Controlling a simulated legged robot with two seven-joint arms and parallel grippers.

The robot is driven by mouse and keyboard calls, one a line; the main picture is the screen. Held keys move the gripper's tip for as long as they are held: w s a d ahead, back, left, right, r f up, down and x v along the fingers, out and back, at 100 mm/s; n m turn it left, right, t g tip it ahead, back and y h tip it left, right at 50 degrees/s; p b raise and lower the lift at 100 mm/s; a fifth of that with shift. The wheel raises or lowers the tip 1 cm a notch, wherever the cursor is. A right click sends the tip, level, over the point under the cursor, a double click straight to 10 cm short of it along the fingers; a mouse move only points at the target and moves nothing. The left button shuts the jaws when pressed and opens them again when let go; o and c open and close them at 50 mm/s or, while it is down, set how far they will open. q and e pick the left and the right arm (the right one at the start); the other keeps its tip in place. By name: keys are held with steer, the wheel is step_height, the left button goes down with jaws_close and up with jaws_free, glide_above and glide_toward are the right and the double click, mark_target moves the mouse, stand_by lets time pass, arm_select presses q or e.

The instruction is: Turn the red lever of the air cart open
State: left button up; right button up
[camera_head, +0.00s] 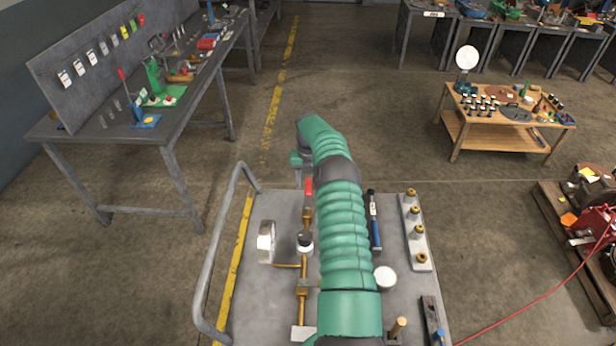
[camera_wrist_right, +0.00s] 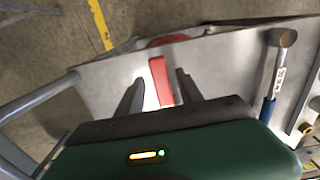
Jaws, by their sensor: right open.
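The red lever (camera_head: 308,186) of the air cart shows in the head view at the far end of a brass pipe, just below my right gripper (camera_head: 300,163). In the right wrist view the red lever (camera_wrist_right: 161,80) stands between the two dark fingers of my right gripper (camera_wrist_right: 158,85), with a gap visible on each side. The gripper is open. The air cart's grey top (camera_head: 270,310) carries the brass pipe (camera_head: 303,270) and a round gauge (camera_head: 266,242). My right arm covers part of the cart top. My left gripper is not in view.
A hammer with a blue handle (camera_head: 374,222) lies right of my arm, beside a plate with brass fittings (camera_head: 417,235). A grey handrail (camera_head: 205,265) runs along the cart's left side. A workbench (camera_head: 150,130) stands left, a wooden table (camera_head: 500,135) at right.

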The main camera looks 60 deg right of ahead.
step_height(320, 180, up, 16)
steer(key=p, duration=0.2)
steer(key=shift+r, duration=0.25)
steer(key=shift+d+f, duration=0.1)
steer(key=shift+d, duration=0.05)
